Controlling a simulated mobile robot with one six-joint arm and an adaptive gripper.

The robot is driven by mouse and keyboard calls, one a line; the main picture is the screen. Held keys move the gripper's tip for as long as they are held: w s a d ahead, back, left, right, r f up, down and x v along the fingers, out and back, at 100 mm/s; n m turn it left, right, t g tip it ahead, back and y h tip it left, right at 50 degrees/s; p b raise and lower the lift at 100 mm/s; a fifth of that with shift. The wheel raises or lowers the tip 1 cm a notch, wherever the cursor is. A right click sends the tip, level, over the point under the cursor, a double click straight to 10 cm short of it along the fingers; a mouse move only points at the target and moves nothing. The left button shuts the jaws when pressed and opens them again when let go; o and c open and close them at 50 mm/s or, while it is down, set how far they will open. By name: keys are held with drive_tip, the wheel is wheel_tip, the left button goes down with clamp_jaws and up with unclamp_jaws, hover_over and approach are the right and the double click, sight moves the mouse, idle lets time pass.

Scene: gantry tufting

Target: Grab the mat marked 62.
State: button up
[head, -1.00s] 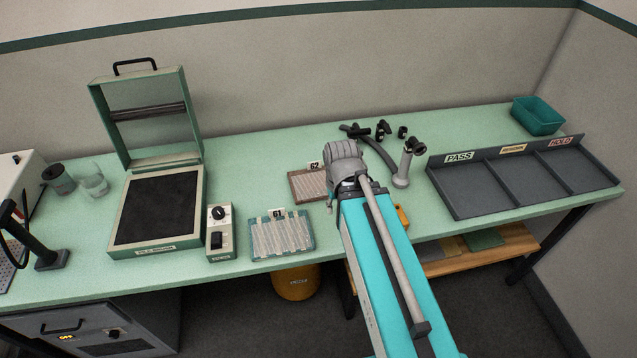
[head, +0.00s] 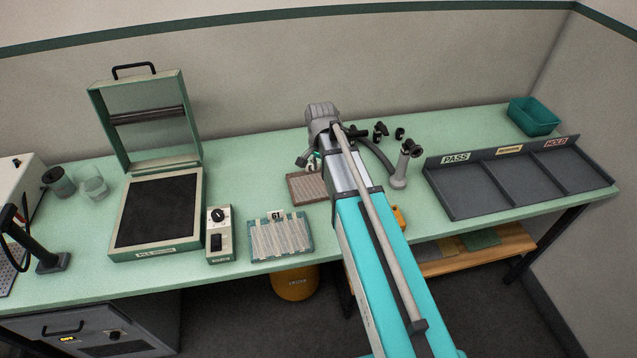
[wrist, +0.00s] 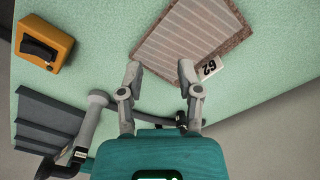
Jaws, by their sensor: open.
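The mat marked 62 (head: 305,188) is a brown-edged, striped rectangle lying flat on the green bench. In the head view my arm and wrist cover its right and back parts. In the wrist view the mat (wrist: 192,35) lies just beyond my fingertips, and its white 62 tag (wrist: 209,68) sits at its edge beside the right finger. My gripper (wrist: 159,72) is open and empty, with its fingers apart near the mat's tag-side edge. I cannot tell its exact height above the bench.
A second mat, marked 61 (head: 281,238), lies to the left near the front edge. A grey stand (head: 404,165) and black fittings (head: 381,130) are right of my wrist. A yellow-orange box (wrist: 44,48) and grey sorting tray (head: 470,200) are farther right. An open press (head: 157,210) stands left.

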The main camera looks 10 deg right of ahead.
sight(317, 181)
drive_tip(key=w+r+m+p, duration=0.1)
drive_tip(key=w+m, duration=0.7)
drive_tip(key=w, duration=0.6)
drive_tip(key=shift+w+r+m, duration=0.2)
drive_tip(key=shift+m, duration=0.1)
drive_tip(key=shift+a+f, duration=0.1)
drive_tip(key=shift+f, duration=0.05)
wheel_tip(317, 181, down, 8)
drive_tip(key=b, duration=0.8)
drive_tip(key=shift+f, duration=0.15)
drive_tip(key=shift+b, duration=0.3)
drive_tip(key=shift+s+f+b, duration=0.2)
drive_tip(key=shift+f+b, duration=2.35)
drive_tip(key=shift+f, duration=0.05)
drive_tip(key=shift+c, duration=0.3)
clamp_jaws()
